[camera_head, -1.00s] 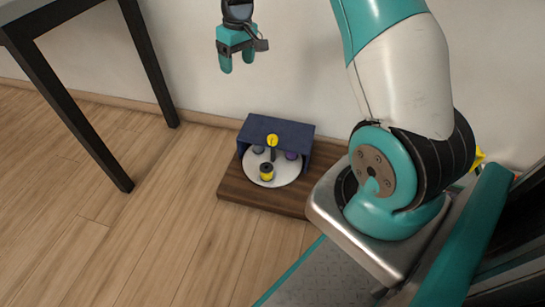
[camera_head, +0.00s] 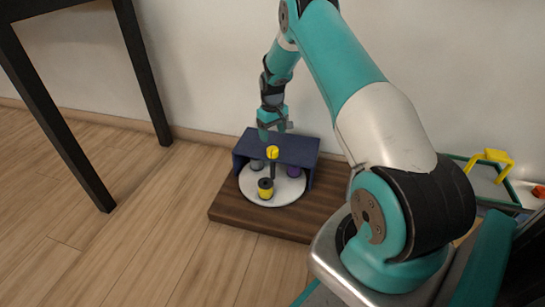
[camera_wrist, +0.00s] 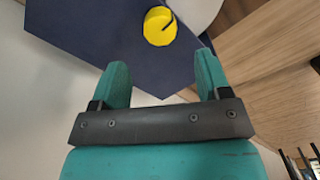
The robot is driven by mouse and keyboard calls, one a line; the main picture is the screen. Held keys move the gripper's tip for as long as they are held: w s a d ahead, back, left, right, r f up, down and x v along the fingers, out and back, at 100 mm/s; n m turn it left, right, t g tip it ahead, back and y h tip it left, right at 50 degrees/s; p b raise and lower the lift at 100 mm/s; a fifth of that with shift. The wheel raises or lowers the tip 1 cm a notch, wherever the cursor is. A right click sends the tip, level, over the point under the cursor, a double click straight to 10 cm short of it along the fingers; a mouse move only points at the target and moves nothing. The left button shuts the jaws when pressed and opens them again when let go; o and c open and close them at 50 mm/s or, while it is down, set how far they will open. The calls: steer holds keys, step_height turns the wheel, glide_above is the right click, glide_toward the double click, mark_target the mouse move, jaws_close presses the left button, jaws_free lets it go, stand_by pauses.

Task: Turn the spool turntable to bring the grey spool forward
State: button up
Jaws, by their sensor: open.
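The white round turntable (camera_head: 272,199) sits on a brown wooden board (camera_head: 231,214), partly under a dark blue cover (camera_head: 305,150). A yellow and black spool (camera_head: 265,188) stands at its front. A grey spool (camera_head: 258,163) is at the back left and a purple spool (camera_head: 293,170) at the back right, both partly under the cover. A yellow knob (camera_head: 272,152) tops a dark post at the middle; it also shows in the wrist view (camera_wrist: 160,26). My gripper (camera_head: 273,134) is open and empty, above and behind the knob, over the cover.
A black table leg (camera_head: 143,70) and another leg stand at the left. A tray with a yellow handle (camera_head: 492,160) is at the right. The wall is close behind the cover. Wooden floor left of the board is clear.

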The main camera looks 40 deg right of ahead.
mark_target(272, 149)
step_height(272, 149, down, 8)
steer(key=b, duration=0.3)
steer(key=shift+f+b, duration=0.2)
steer(key=shift+b, duration=0.2)
steer(key=shift+c, duration=0.2)
steer(key=c, duration=1.2)
steer(key=shift+a, duration=0.1)
steer(key=shift+c, duration=0.2)
